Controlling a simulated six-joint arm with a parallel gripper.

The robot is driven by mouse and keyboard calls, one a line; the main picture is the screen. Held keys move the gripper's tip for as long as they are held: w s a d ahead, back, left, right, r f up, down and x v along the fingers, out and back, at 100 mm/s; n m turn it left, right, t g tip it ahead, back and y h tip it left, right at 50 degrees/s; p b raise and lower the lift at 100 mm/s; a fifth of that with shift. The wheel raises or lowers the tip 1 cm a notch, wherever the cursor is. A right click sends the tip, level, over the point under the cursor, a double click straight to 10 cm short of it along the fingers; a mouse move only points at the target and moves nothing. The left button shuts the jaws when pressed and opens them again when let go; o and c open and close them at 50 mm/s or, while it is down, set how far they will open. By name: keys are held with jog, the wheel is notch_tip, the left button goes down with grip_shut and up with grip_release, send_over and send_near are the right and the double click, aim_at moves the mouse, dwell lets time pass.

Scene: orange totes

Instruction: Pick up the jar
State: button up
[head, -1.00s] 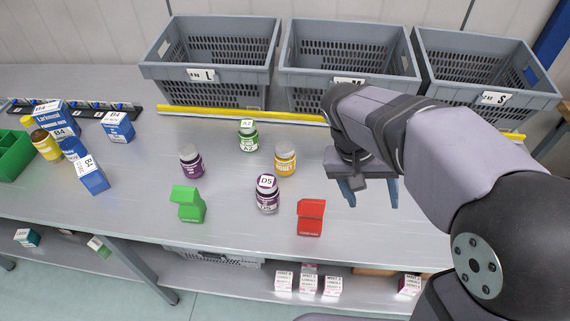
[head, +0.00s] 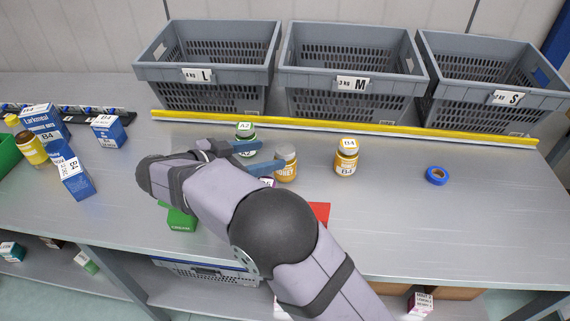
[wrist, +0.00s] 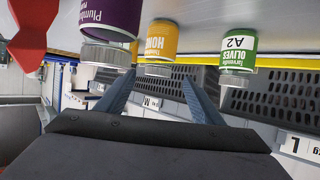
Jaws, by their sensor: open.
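Several jars stand upright on the grey table. A honey jar (head: 286,164) with a yellow label is at the middle; it also shows in the wrist view (wrist: 161,40), ahead between my fingers. A green-labelled olives jar (head: 245,140) marked A2 is behind and left; the wrist view shows it at right (wrist: 239,50). A purple plum jar (wrist: 110,18) is at left in the wrist view, mostly hidden by my arm in the head view. A yellow jar (head: 346,158) marked B4 stands to the right. My gripper (head: 266,157) is open and empty, its fingers pointing towards the honey jar.
Grey crates L (head: 205,75), M (head: 352,84) and S (head: 507,98) stand behind a yellow strip (head: 340,125). A blue tape roll (head: 437,175) lies right. Blue boxes (head: 75,175) are left. A green item (head: 181,220) and a red one (head: 320,212) are near my arm.

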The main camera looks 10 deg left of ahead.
aim_at(277, 153)
jog(key=shift+p+x, duration=0.35)
jog(key=shift+x, duration=0.8)
jog(key=shift+d+p+x, duration=0.2)
jog(key=shift+p+x, duration=0.85)
jog(key=shift+x, duration=0.9)
jog(key=shift+w+d+f, duration=0.25)
jog(key=shift+w+d, duration=0.05)
jog(key=shift+d, duration=0.05)
jog(key=c, duration=1.4)
